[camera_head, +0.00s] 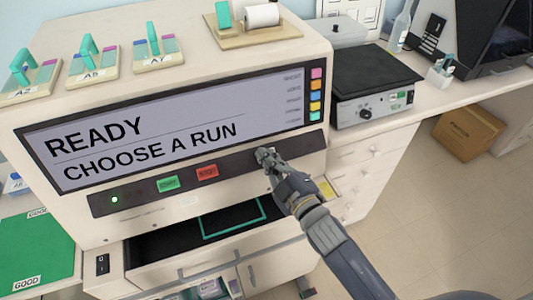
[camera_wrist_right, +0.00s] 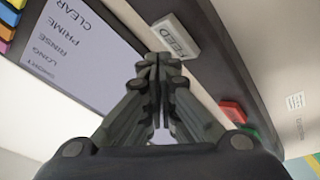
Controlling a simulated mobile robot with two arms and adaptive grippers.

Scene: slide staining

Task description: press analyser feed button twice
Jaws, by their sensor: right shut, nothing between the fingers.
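The analyser (camera_head: 215,70) is a large cream box with a screen (camera_head: 150,140) reading "READY CHOOSE A RUN". Below the screen is a dark button strip (camera_head: 235,172) with a green button (camera_head: 167,184) and a red button (camera_head: 207,172). My right gripper (camera_head: 266,155) is shut and empty, at the right part of this strip, and it covers the feed button in the head view. In the right wrist view, the grey button marked FEED (camera_wrist_right: 176,38) shows just beyond the shut fingertips (camera_wrist_right: 158,62). I cannot tell whether they touch it. My left gripper is not in view.
An open drawer or slot (camera_head: 190,232) lies below the strip. Slide stands (camera_head: 95,65) and a paper roll holder (camera_head: 255,30) sit on top of the analyser. A hotplate-like device (camera_head: 375,75) stands on the counter to the right. Floor at the right holds a cardboard box (camera_head: 468,134).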

